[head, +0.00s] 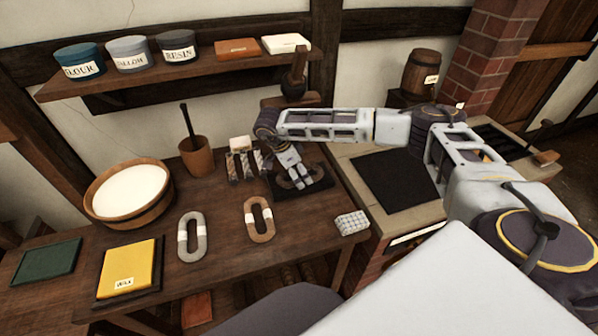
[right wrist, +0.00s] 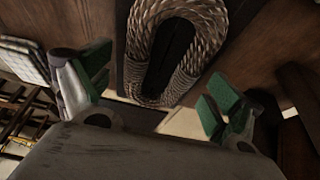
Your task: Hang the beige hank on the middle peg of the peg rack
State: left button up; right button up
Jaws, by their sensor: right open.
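A beige twisted-rope hank (right wrist: 138,45) lies on a dark surface in the right wrist view, its rounded end between my spread fingers. In the head view, my right gripper (head: 300,182) is over a dark tray (head: 318,186) and mostly hides the hank there. My right gripper (right wrist: 157,82) is open, with green pads on both sides of the hank and apart from it. A pale grey hank (head: 183,237) and a tan-brown hank (head: 250,222), each with white bands, lie nearer on the bench. I cannot make out the peg rack. My left gripper is out of view.
A wooden tub (head: 98,208), a mortar (head: 197,158) and a small stand with striped pieces (head: 246,166) are behind the hanks. A shelf (head: 180,73) holds tins above.

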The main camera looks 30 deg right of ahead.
jog(key=shift+a+r, duration=0.15)
jog(key=shift+r, duration=0.2)
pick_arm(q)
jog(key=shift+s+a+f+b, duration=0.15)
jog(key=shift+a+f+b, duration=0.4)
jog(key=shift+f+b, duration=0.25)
pick_arm(e)
jog(key=s+v, duration=0.1)
jog(key=v, duration=1.2)
jog(key=shift+w, duration=0.3)
